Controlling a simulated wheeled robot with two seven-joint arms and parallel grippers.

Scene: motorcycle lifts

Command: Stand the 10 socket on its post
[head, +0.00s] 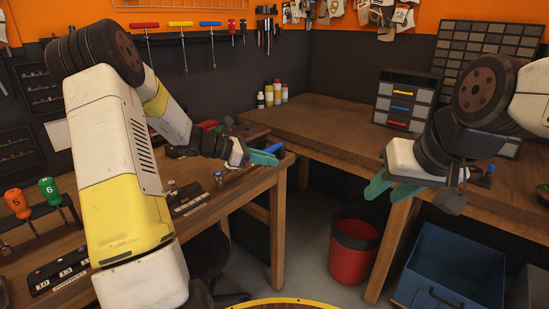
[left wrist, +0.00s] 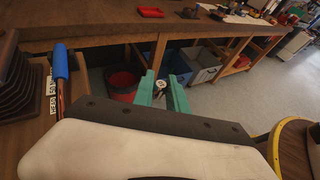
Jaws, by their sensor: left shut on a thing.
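My left gripper (head: 264,157) has teal fingers and is out over the right end of the left workbench. In the left wrist view its fingers (left wrist: 165,92) are closed around a small silvery piece (left wrist: 160,86), which looks like a socket; its size marking is not readable. In the head view the fingers hide this piece. A dark rail (head: 62,273) with white labels, one reading 10, lies on the bench at the lower left. My left arm stands close beside it, and its posts are not clear. My right gripper (head: 391,191) is open and empty in front of the right bench.
Another labelled strip (head: 190,205) with small metal pieces lies on the left bench (head: 235,190). Orange (head: 17,204) and green (head: 49,190) handled tools stand at the left. A red bin (head: 352,255) and blue crate (head: 450,268) are on the floor.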

